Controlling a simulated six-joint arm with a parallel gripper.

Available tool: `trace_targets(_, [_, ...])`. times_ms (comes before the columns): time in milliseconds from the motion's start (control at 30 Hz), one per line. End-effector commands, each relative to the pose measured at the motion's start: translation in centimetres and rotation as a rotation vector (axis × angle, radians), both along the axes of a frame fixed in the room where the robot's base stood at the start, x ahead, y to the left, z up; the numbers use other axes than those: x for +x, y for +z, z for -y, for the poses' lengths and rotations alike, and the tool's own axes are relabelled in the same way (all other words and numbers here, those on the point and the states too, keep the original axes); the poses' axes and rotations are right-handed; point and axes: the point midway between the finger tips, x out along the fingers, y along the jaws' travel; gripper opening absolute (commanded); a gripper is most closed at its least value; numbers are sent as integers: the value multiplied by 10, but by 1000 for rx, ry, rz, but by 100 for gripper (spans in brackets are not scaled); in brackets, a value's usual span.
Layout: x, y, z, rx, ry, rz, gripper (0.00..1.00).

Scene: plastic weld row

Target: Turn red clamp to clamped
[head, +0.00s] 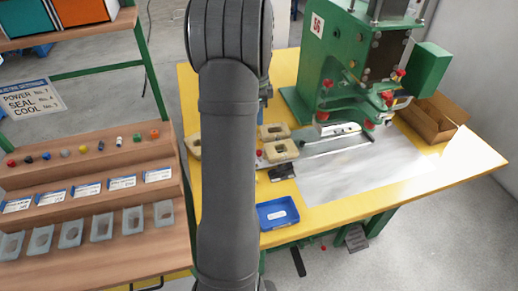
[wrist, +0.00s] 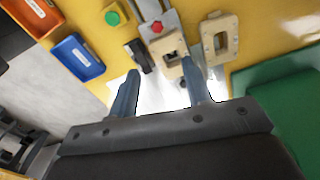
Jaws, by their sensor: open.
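A red knob (wrist: 157,27) sits on a grey metal strip at the top of the wrist view, beside a cream block with an opening (wrist: 168,46). The head view shows a small red spot (head: 259,153) by the cream blocks. Red parts (head: 388,98) also sit on the green press (head: 350,70). I cannot tell which red part is the clamp, or its position. My gripper (wrist: 160,68) is open, with nothing seen between its blue-grey fingers. The knob lies beyond the fingertips in the picture; no contact shows.
A blue tray (head: 278,213) lies at the yellow table's (head: 465,165) front edge. A black block (wrist: 140,56) and a green button (wrist: 112,17) are near the knob. A brown carton (head: 432,120) stands at right. A wooden stepped rack (head: 100,215) stands at left.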

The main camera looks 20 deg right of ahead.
Motion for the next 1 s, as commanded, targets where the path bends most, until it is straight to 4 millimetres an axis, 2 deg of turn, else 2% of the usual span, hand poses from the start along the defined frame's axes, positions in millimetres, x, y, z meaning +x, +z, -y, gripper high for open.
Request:
trace_targets(133, [-6, 2, -1, 27, -13, 4, 45])
trace_targets(267, [-6, -16, -1, 27, -12, 2, 45])
trace_targets(800, [-6, -131, -1, 25, -11, 1, 45])
trace_targets(1000, [-5, -158, -1, 25, -11, 4, 45])
